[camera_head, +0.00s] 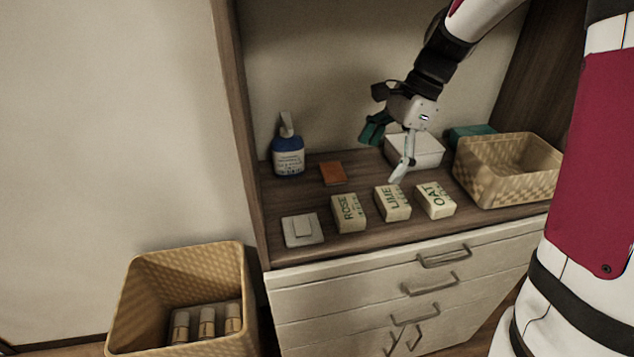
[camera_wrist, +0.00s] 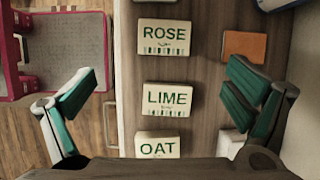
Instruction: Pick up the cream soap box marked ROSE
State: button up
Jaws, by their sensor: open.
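The cream soap box marked ROSE (camera_head: 348,213) lies on the wooden counter, leftmost in a row of three cream boxes. In the wrist view the ROSE box (camera_wrist: 164,37) is at the top, its label facing up. The LIME box (camera_head: 393,203) lies in the middle and the OAT box (camera_head: 435,200) at the right; in the wrist view LIME (camera_wrist: 167,97) and OAT (camera_wrist: 157,145) are below ROSE. My gripper (camera_head: 385,155) is open and empty above the counter, over the LIME box's area. Its green-padded fingers (camera_wrist: 158,92) spread wide on both sides of LIME in the wrist view.
A white container (camera_head: 428,151) and a wicker basket (camera_head: 490,185) stand at right. A floor basket (camera_head: 135,310) holds several cylinders.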

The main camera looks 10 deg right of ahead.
aim_at(348, 207)
jog(key=shift+m, duration=0.3)
jog(key=x, duration=1.4)
jog(key=shift+w+a+f, duration=0.2)
jog(key=shift+w+f, duration=0.05)
jog(key=shift+w, duration=0.15)
jog(key=c, duration=1.3)
